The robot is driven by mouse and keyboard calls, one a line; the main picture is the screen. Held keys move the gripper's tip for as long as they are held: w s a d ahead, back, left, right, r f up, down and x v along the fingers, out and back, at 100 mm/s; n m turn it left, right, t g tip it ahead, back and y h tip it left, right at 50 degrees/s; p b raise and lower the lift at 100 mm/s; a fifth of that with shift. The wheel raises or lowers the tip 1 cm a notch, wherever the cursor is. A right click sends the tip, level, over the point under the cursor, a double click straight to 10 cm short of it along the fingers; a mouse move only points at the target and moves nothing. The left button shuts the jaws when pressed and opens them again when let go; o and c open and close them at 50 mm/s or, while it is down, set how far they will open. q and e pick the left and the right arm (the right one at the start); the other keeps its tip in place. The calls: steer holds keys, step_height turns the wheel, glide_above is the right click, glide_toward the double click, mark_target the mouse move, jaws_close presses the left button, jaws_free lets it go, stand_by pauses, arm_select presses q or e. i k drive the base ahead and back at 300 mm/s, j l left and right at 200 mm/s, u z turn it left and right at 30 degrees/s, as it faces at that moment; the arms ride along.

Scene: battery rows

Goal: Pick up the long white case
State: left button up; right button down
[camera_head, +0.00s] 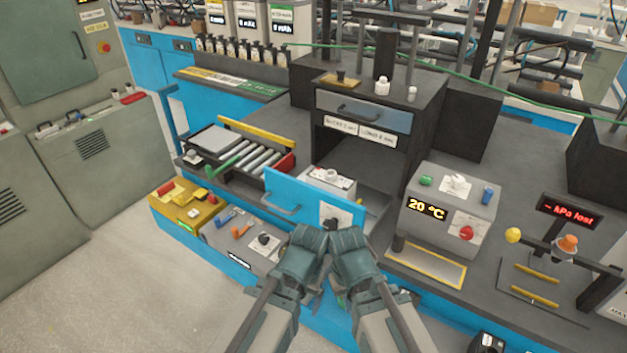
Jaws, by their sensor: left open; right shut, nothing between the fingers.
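My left gripper (307,240) and my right gripper (347,241) are side by side at the lower middle, in front of a blue panel (300,199). Their fingertips are hard to make out. The left is open and the right is shut; neither visibly holds anything. A pale box (334,181) sits just behind the blue panel, partly hidden by it. A flat whitish slab (214,139) lies at the left end of the roller tray. I cannot tell whether either is the long white case.
Rollers (262,158) lie left of the blue panel. A dark cabinet with a grey drawer (362,111) stands behind it. A grey box with a 20 °C display (450,212) stands to the right. Small tools lie in trays (188,203) at lower left. Open floor lies front left.

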mark_target(350, 194)
steer(key=z, duration=0.75)
steer(key=j+z, duration=0.9)
steer(key=k+j, duration=0.1)
steer(key=j, duration=0.3)
steer(key=k+j+z, duration=0.15)
steer(key=j, duration=0.6)
steer(key=k+j+z, duration=0.1)
steer(key=j, duration=0.25)
steer(key=k+j+z, duration=0.1)
steer(key=j, duration=0.3)
steer(key=k+j, duration=0.25)
steer(key=k+j+z, duration=0.1)
steer(key=j, duration=0.35)
steer(key=i+l, duration=0.1)
steer(key=l, duration=0.2)
steer(key=i+l, duration=0.15)
steer(key=l, duration=0.15)
